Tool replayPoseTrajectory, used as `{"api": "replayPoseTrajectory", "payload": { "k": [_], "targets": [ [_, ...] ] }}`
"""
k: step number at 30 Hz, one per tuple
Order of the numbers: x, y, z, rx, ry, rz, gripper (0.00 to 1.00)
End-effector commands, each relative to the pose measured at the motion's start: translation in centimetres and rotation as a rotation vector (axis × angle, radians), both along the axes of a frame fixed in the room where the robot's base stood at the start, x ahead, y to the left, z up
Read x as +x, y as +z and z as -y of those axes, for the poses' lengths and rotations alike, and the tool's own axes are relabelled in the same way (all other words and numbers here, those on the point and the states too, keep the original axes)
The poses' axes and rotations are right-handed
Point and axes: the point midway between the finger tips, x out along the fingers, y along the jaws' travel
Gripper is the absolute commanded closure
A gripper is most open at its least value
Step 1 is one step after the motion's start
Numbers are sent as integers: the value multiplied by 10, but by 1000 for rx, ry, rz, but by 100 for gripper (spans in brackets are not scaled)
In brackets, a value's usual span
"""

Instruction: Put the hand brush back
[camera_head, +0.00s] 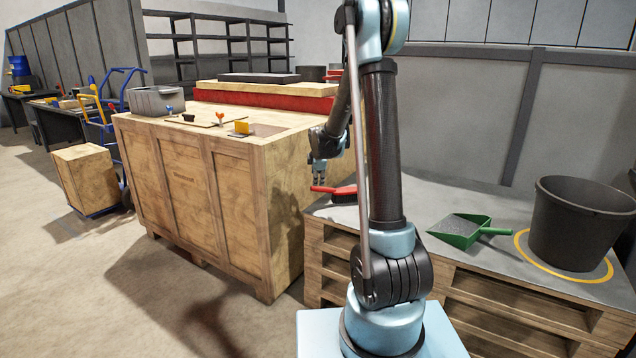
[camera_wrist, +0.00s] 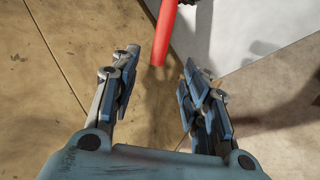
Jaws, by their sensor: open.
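The hand brush has a red handle (camera_head: 335,190) and dark bristles. It lies at the left end of the grey pallet top (camera_head: 405,205), with its handle sticking out past the edge. My arm hides part of its surroundings in the head view. My gripper (camera_head: 319,179) is just above the handle's end, pointing down. In the wrist view my gripper (camera_wrist: 160,62) is open and empty. The red handle (camera_wrist: 165,35) comes down from the top, its end between the fingertips in the picture. Whether a finger touches it I cannot tell.
A green dustpan (camera_head: 465,230) lies on the pallet top, right of my arm. A black bucket (camera_head: 580,222) stands farther right in a yellow ring (camera_head: 528,258). A large wooden crate (camera_head: 240,205) stands close to the left of my gripper, with small items on top.

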Motion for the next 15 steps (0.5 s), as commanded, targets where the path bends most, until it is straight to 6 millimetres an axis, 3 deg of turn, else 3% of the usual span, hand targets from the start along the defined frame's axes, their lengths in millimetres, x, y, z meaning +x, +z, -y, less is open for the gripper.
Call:
{"api": "replayPoseTrajectory", "payload": {
  "k": [8, 15],
  "targets": [
    [-14, 13, 4, 16, -26, -7, 58],
    [-71, 43, 24, 101, -180, -49, 58]
  ]
}}
